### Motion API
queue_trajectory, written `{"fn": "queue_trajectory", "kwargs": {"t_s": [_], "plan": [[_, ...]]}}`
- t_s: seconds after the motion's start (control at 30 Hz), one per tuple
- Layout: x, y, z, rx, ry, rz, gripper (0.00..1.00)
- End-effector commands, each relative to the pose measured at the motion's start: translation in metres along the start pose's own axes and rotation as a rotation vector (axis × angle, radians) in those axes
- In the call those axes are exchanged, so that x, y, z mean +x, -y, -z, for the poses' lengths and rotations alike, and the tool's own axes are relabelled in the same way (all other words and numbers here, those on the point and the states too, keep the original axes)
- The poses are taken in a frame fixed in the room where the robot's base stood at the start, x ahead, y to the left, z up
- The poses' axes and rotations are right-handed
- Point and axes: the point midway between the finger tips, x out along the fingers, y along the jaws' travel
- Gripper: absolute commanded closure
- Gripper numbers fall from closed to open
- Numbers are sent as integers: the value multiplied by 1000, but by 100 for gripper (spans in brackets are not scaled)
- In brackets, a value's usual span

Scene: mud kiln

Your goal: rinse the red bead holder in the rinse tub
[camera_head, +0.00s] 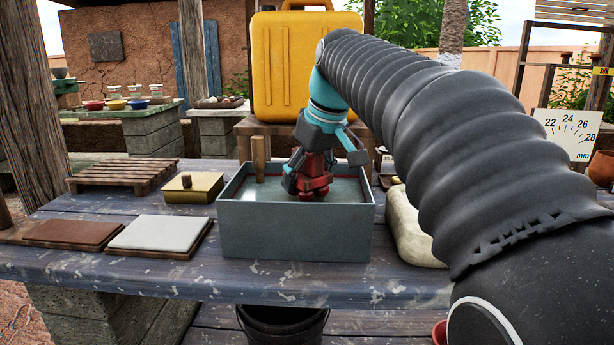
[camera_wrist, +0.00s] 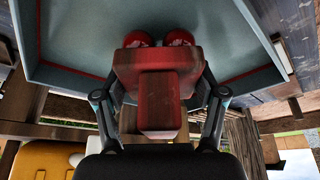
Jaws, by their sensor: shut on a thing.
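The red bead holder (camera_head: 313,184) is held by my gripper (camera_head: 311,176) inside the rim of the grey rinse tub (camera_head: 295,230). In the wrist view the red bead holder (camera_wrist: 158,90) shows as a block with two round red ends, with the fingers of my gripper (camera_wrist: 158,100) shut on either side of it. The rinse tub (camera_wrist: 75,60) lies beyond it. The tub holds clear-looking liquid with a red line along its inner wall. I cannot tell how deep the holder sits in it.
A wooden handle (camera_head: 259,158) stands upright at the tub's left. A brass box (camera_head: 192,188), a slatted rack (camera_head: 124,175), a brown tile (camera_head: 75,233) and a white tile (camera_head: 161,233) lie left on the table. A pale sack-like object (camera_head: 408,228) is right. A yellow case (camera_head: 300,68) stands behind.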

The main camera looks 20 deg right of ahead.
Motion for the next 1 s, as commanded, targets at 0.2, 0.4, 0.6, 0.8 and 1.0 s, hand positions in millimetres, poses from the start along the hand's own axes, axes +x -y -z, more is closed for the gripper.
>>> {"fn": "queue_trajectory", "kwargs": {"t_s": [0.2, 0.4, 0.6, 0.8, 1.0], "plan": [[-17, 0, 8, 0, -1, -1, 74], [-30, 0, 13, 0, -2, -1, 74], [-44, 0, 19, 0, -2, -1, 74], [-53, 0, 22, 0, 0, 0, 74], [-55, 0, 23, 0, 0, 0, 74]]}}
